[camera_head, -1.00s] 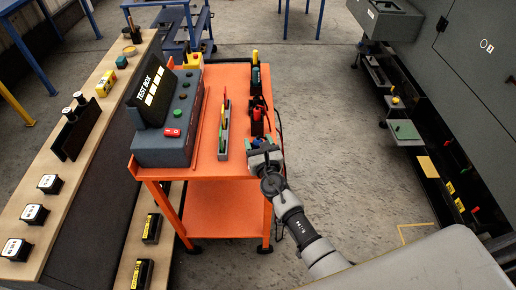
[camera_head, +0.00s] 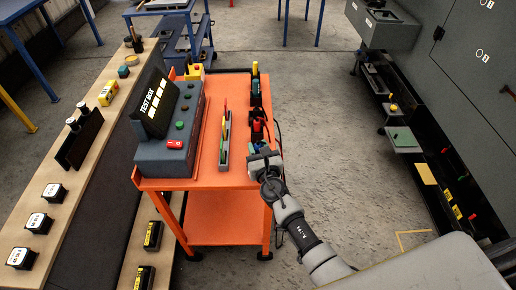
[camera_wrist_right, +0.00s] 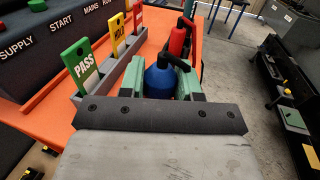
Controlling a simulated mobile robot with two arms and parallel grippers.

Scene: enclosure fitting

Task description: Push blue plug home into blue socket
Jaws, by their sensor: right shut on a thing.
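The blue plug (camera_wrist_right: 160,82) sits between the green finger pads of my right gripper (camera_wrist_right: 160,84) in the right wrist view. The gripper is shut on it. In the head view my right gripper (camera_head: 264,157) is at the near right edge of the orange cart, at the near end of a row of plugs. A bit of blue (camera_head: 254,147) shows just ahead of the jaws. I cannot pick out the blue socket; whatever lies under the plug is hidden by the plug and gripper. My left gripper is not in view.
A red plug (camera_wrist_right: 180,40) stands just beyond the blue one. A tag rack (camera_head: 224,150) with green, yellow and red tags is to the left, then the test box (camera_head: 165,150). A grey cabinet (camera_head: 450,90) stands right across open floor.

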